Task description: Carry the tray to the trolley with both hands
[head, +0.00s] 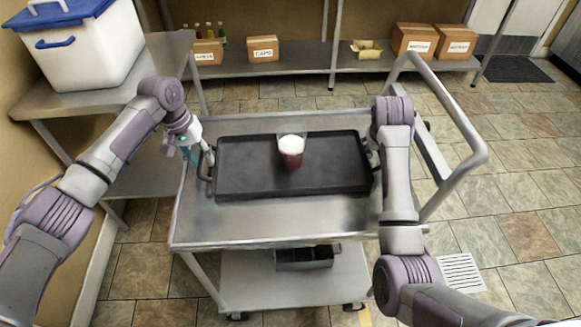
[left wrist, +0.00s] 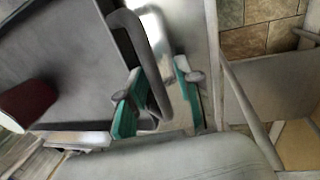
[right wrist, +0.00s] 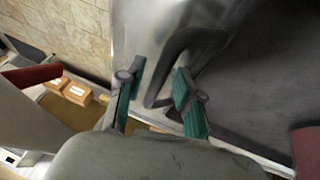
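The dark tray (head: 240,180) lies level on the top shelf of the grey trolley (head: 300,220). A dark red cup with a white top (head: 291,155) stands upright on it. My left gripper (head: 203,158) is at the tray's left handle. In the left wrist view its green-padded fingers (left wrist: 158,103) stand apart on either side of the handle (left wrist: 150,60). My right gripper is mostly hidden by its arm in the head view. In the right wrist view its fingers (right wrist: 157,95) stand apart on either side of the right handle (right wrist: 172,65), with gaps showing.
A steel table (head: 100,100) with a white, blue-lidded bin (head: 85,50) stands at the left. A rear shelf (head: 300,60) holds cardboard boxes (head: 262,48) and small bottles. The trolley's push handle (head: 470,150) rises at right. Tiled floor is open to the right.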

